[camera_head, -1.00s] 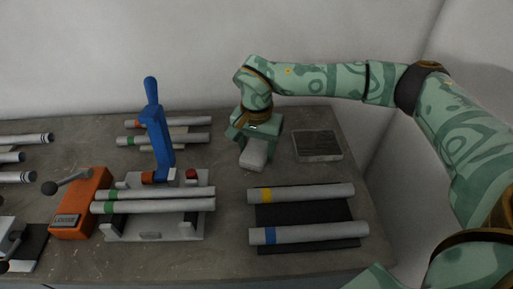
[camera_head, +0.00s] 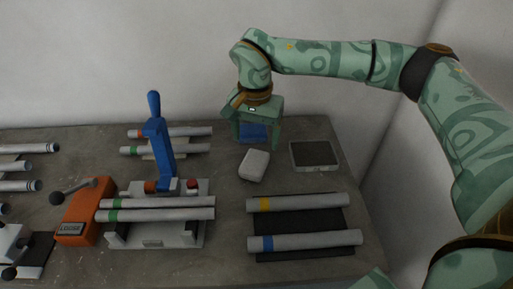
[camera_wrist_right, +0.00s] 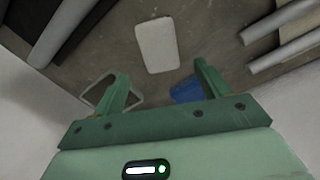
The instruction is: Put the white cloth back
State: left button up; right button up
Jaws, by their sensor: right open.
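The white cloth (camera_head: 254,165) looks like a small pale block with rounded edges. It lies on the grey table, left of the grey-rimmed dark tray (camera_head: 293,158), and also shows in the right wrist view (camera_wrist_right: 156,45). My right gripper (camera_head: 256,146) is open and empty, with its fingers apart behind the cloth. In the right wrist view the cloth lies beyond the fingertips (camera_wrist_right: 160,72), clear of both. My left gripper is in neither current view.
A blue pad (camera_head: 253,132) lies behind the cloth, partly seen between my fingers. A dark mat (camera_head: 300,222) with two banded tubes is in front. A jig with a blue lever (camera_head: 160,145) stands left. An orange block (camera_head: 85,212) is further left.

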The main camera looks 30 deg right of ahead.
jog(key=shift+r+p, duration=0.3)
jog(key=shift+r, duration=1.7)
